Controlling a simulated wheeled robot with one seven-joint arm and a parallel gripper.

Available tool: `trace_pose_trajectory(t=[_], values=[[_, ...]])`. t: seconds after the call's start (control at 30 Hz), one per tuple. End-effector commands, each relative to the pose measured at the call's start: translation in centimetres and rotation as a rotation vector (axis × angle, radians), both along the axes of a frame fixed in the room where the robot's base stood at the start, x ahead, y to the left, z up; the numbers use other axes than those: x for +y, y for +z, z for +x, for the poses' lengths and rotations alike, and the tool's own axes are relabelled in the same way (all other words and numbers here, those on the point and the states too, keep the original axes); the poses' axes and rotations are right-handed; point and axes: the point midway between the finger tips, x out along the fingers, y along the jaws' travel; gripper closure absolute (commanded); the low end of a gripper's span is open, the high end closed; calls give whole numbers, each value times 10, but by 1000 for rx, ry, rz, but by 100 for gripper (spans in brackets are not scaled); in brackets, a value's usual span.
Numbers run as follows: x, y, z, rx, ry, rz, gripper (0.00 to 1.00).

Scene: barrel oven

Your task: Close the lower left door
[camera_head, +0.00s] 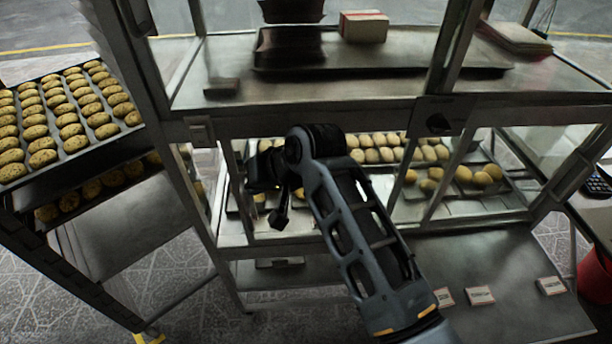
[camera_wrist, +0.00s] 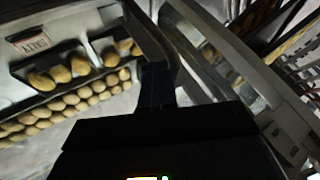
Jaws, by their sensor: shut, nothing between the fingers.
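A metal-framed glass display case (camera_head: 330,118) fills the middle of the head view. Its lower compartment holds trays of round rolls (camera_head: 395,148). My gripper (camera_head: 270,205) is at the left part of this lower compartment, in front of the trays, with the arm reaching in from the lower right. In the wrist view the dark fingers (camera_wrist: 158,85) are together and empty. A slanted metal frame (camera_wrist: 240,65) stands to their right, apart from them. The lower left door is hard to pick out behind my arm, and I cannot tell its angle.
A rack with trays of rolls (camera_head: 70,115) stands close on the left. The case's upper shelf carries a box (camera_head: 363,26) and a dark tray (camera_head: 330,52). Small white cards (camera_head: 480,295) lie on the grey surface at lower right. A red bin (camera_head: 597,275) stands far right.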

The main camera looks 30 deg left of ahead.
Motion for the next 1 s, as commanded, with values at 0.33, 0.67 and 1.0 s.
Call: trace_pose_trajectory(t=[0.33,0.67,1.0], values=[[64,-1,-43,0,3,-1,100],[80,0,-53,0,1,1,100],[82,0,-55,-1,5,5,100]])
